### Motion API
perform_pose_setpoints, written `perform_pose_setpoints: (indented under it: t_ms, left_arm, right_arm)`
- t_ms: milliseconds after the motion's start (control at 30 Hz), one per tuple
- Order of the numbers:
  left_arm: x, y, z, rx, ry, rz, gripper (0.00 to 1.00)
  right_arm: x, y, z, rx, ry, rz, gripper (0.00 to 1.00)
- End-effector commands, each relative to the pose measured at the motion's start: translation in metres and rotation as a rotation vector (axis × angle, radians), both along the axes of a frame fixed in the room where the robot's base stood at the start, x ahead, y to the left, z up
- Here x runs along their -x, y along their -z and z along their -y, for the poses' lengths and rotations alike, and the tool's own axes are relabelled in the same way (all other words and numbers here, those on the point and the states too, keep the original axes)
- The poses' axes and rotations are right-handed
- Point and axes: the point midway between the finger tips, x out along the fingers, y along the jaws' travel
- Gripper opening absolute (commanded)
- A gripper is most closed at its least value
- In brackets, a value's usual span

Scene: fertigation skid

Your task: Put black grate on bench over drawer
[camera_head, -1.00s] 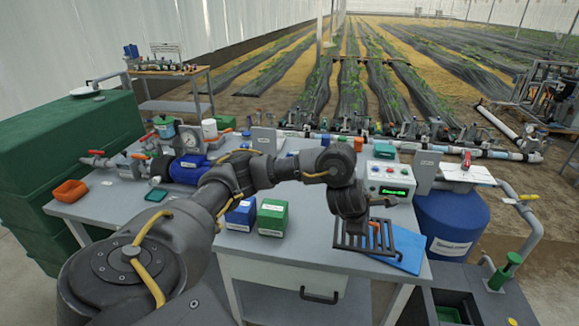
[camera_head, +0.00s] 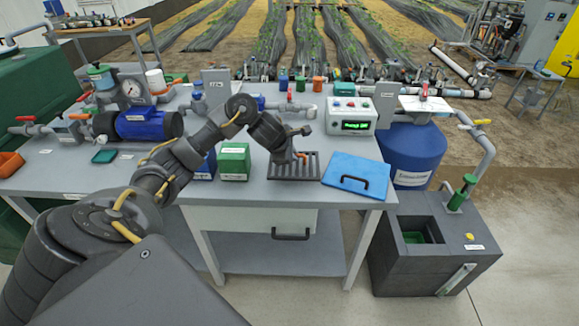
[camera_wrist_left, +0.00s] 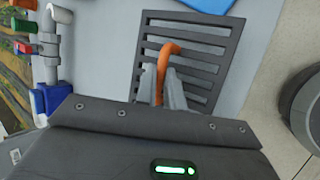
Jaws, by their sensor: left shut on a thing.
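The black grate (camera_head: 294,177) is a slatted plate with an orange handle (camera_wrist_left: 168,50). It appears to lie flat on the grey bench (camera_head: 248,193), near the front edge and above the white drawer (camera_head: 250,221). My left gripper (camera_head: 292,156) is over the grate and shut on its orange handle. The left wrist view shows the handle between the two fingers, with the slats (camera_wrist_left: 205,67) below. Whether the whole underside touches the bench cannot be told. My right gripper is not in view.
A blue board with a black handle (camera_head: 357,168) lies just right of the grate. A green box (camera_head: 234,162) stands to its left. The control box with a green display (camera_head: 351,115) stands behind. A blue barrel (camera_head: 412,150) is beyond the bench's right end.

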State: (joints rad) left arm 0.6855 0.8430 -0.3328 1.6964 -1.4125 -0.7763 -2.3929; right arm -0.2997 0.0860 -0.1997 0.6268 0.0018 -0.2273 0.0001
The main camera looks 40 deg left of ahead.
Motion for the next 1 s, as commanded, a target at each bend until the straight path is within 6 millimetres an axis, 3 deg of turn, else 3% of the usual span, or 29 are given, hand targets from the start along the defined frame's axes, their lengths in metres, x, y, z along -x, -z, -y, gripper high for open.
perform_pose_setpoints:
  t_ms: [200,300,500,900,933,1000]
  left_arm:
    - [-0.001,0.003,-0.004,0.000,-0.001,0.002,0.00]
    - [0.000,0.015,-0.012,0.001,-0.004,-0.002,0.00]
    - [-0.001,0.039,-0.010,0.002,-0.002,0.001,0.00]
    - [-0.001,0.044,-0.011,-0.001,0.000,0.003,0.00]
    - [-0.001,0.044,-0.011,-0.001,0.000,0.002,0.11]
    - [-0.001,0.043,-0.010,-0.001,0.001,0.002,0.20]
  right_arm:
    - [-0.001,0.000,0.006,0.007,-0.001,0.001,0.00]
    - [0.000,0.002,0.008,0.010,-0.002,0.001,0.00]
    - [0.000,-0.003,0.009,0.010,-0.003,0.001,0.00]
    - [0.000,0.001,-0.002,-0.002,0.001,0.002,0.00]
    - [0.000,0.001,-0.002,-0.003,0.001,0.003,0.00]
    - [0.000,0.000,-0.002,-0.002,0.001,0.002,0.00]
